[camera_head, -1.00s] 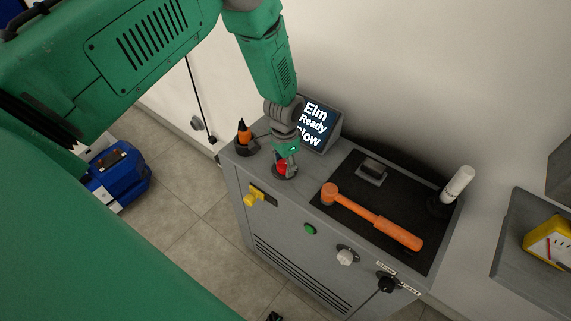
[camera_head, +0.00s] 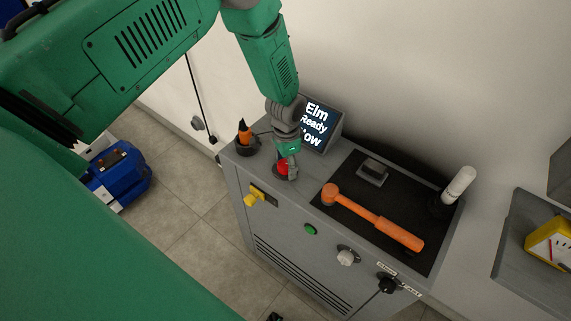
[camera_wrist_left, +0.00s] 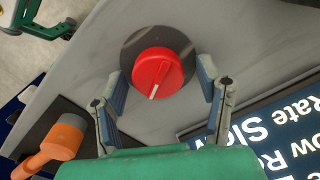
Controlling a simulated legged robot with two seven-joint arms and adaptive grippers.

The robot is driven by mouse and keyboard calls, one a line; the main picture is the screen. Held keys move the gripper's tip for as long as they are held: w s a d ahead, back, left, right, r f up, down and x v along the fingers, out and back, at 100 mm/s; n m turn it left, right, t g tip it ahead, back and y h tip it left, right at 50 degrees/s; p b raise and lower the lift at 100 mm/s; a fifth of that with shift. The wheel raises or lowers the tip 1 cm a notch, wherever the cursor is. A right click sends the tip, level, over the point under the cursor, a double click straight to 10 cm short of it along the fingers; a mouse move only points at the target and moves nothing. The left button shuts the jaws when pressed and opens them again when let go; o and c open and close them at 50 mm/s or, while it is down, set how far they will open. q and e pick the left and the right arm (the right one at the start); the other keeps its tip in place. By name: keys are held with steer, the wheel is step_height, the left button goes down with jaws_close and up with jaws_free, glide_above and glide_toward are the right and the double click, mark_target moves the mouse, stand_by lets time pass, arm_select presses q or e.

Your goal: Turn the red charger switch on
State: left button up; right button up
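The red charger switch (camera_head: 283,168) is a round knob on a dark disc, on the left part of the grey cart's top. In the left wrist view the red knob (camera_wrist_left: 158,73) shows whole, with a white pointer line toward the bottom of the picture. My left gripper (camera_head: 286,166) points down over it. Its fingers (camera_wrist_left: 162,72) are open, one on each side of the knob, with visible gaps. A green and dark part (camera_wrist_left: 38,20) at the wrist view's top left may be my right gripper; its state is unclear.
On the grey cart (camera_head: 232,166) stand a lit display (camera_head: 318,125), an orange-and-black tool in a holder (camera_head: 244,135), an orange hammer (camera_head: 375,218) and a white cylinder (camera_head: 458,184). The front has a yellow handle (camera_head: 254,196), a green button (camera_head: 310,229) and other knobs.

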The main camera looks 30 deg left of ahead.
mark_target(286, 163)
arm_select(q)
steer(key=shift+r, duration=0.5)
step_height(286, 163, up, 11)
steer(key=shift+f, duration=0.1)
stand_by(0.4)
steer(key=shift+f, duration=0.1)
